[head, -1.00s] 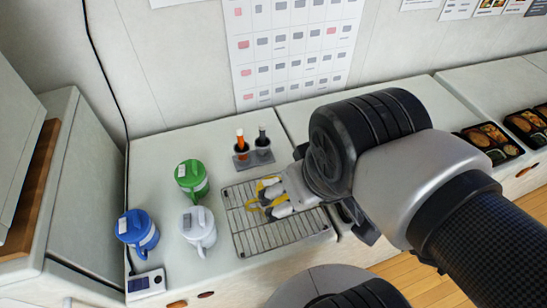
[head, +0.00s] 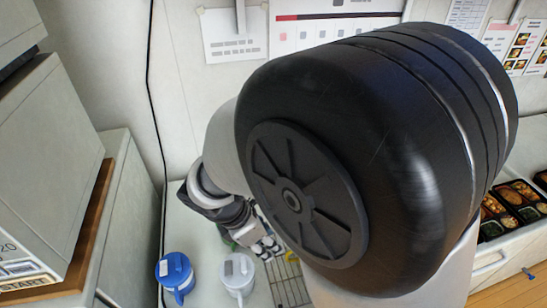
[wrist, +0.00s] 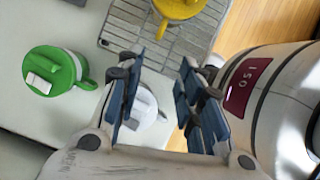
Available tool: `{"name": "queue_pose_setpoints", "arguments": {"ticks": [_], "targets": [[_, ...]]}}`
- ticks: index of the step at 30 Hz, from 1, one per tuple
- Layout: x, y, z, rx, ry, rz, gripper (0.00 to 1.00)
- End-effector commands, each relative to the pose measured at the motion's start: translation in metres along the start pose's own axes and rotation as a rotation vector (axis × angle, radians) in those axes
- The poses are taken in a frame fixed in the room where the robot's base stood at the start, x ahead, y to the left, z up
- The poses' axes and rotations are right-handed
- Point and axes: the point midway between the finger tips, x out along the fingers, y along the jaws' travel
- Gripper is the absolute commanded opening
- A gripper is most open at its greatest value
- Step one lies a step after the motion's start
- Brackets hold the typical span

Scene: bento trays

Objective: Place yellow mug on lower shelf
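The yellow mug (wrist: 180,8) is at the top edge of the wrist view, over the wire rack (wrist: 125,32), partly cut off, its handle towards me. In the head view my arm hides most of it; only a yellow sliver (head: 291,257) shows. My gripper (wrist: 158,95) is open, its fingers apart and clear of the yellow mug. A white mug (wrist: 143,108) shows between and beyond the fingers; nothing is visibly held. In the head view my gripper (head: 262,247) is above the counter, behind the white mug (head: 238,273). I cannot make out a lower shelf.
A green mug (wrist: 52,72) stands left of my fingers in the wrist view. A blue mug (head: 176,273) stands left of the white mug. A cabinet with a wooden board (head: 88,225) is at the left. Bento trays (head: 512,208) are at the right.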

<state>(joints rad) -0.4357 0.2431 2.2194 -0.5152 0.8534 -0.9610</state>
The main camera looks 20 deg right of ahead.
Motion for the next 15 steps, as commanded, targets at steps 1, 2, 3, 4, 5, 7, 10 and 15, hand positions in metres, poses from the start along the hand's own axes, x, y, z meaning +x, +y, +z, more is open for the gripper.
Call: {"name": "queue_pose_setpoints", "arguments": {"ticks": [1,2,3,4,5,7,10,15], "targets": [[0.017,-0.001,-0.001,0.001,-0.001,-0.006,0.34],[0.024,-0.001,-0.001,0.001,-0.001,-0.006,0.34],[0.033,-0.001,-0.001,0.002,0.0,-0.005,0.34],[0.04,-0.001,-0.001,0.003,0.0,-0.006,0.34],[0.046,-0.001,-0.001,0.003,0.0,-0.006,0.34],[0.061,-0.001,-0.001,0.004,0.0,-0.005,0.34],[0.079,-0.001,-0.001,0.004,0.001,-0.004,0.34],[0.095,0.0,-0.001,0.005,0.001,-0.002,0.34]]}}
